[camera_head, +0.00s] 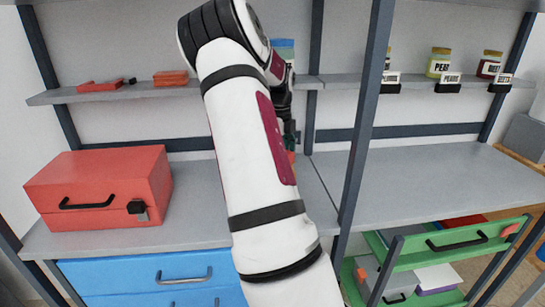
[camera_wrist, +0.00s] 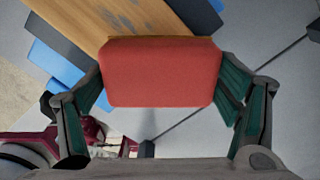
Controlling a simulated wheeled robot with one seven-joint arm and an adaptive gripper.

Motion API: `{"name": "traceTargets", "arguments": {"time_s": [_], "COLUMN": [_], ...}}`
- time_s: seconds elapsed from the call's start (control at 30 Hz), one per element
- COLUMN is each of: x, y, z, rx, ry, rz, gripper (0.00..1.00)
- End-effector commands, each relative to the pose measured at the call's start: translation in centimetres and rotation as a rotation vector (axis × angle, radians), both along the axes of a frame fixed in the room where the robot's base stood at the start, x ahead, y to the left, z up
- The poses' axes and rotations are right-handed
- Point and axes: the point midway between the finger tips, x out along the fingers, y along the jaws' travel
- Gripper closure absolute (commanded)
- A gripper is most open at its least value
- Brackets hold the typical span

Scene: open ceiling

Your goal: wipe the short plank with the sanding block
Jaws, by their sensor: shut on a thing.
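The red sanding block (camera_wrist: 160,75) is held between both fingers of my gripper (camera_wrist: 162,98) in the wrist view. The wooden short plank (camera_wrist: 130,15) lies beyond it at the top of that view, with dark smudges on its face. The block's far edge overlaps the plank in the picture; I cannot tell whether they touch. In the head view my arm hides the plank and most of my gripper (camera_head: 289,130).
A red toolbox (camera_head: 105,187) stands on the left counter. Blue drawers (camera_head: 160,277) are below, and an open green drawer (camera_head: 450,242) is at right. Jars (camera_head: 438,63) and small red items (camera_head: 170,78) sit on the upper shelves. The right counter (camera_head: 430,175) is clear.

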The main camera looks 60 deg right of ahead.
Motion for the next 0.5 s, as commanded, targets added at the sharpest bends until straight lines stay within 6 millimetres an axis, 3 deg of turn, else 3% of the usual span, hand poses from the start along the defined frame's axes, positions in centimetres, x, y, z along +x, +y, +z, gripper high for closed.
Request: {"name": "traceTargets", "arguments": {"time_s": [0.23, 0.5], "x": [-0.1, 1.4], "y": [0.0, 1.2], "z": [0.1, -0.1], "rx": [0.000, 0.000], "ry": [0.002, 0.002], "rz": [0.000, 0.002], "gripper": [0.39, 0.39]}}
